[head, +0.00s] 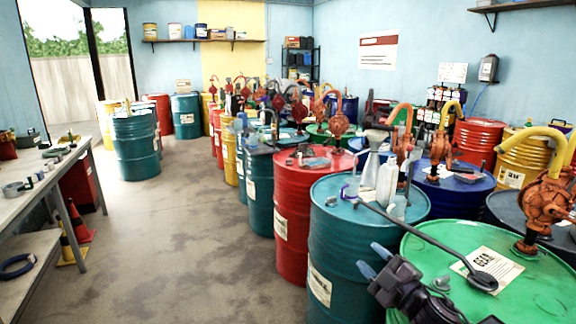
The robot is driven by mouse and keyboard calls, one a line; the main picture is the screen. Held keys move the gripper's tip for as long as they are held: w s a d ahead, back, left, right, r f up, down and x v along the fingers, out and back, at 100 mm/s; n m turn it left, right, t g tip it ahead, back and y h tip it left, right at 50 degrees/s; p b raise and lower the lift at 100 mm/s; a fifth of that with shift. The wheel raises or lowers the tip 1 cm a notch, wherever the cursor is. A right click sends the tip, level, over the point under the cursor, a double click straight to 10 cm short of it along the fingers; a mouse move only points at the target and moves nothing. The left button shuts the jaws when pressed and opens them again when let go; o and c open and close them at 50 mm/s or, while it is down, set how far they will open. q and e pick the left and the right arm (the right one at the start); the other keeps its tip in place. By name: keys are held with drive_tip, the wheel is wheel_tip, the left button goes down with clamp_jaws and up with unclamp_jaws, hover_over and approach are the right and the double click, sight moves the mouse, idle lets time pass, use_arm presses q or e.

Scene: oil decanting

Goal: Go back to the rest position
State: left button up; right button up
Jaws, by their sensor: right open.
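My right gripper (374,261) is in the lower right of the head view. Its two blue-grey fingers are apart with nothing between them. They are in front of the side of a teal drum (330,240), left of a green drum (545,275). I cannot tell whether the gripper touches either drum. My left gripper is not in view. On the teal drum's top stand a grey metal funnel-like vessel (372,165) and a clear plastic bottle (386,183). A long dark ladle (420,236) reaches from there across to the green drum's lid.
Orange hand pumps (540,200) rise from drums at the right. A red drum (300,215) and further drums run back in rows. The concrete floor (180,250) between is clear.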

drive_tip(key=s+d+f+m+g+h, duration=0.2)
drive_tip(key=s+d+f+m+h, duration=0.2)
drive_tip(key=s+f+m, duration=0.4)
drive_tip(key=s+d+f+m+g+h, duration=0.3)
drive_tip(key=s+d+f+m+h, duration=0.2)
drive_tip(key=s+f, duration=1.4)
drive_tip(key=s+m, duration=0.2)
drive_tip(key=shift+m+g+h, duration=0.3)
drive_tip(key=shift+m+h, duration=0.1)
drive_tip(key=shift+s+d+f, duration=0.1)
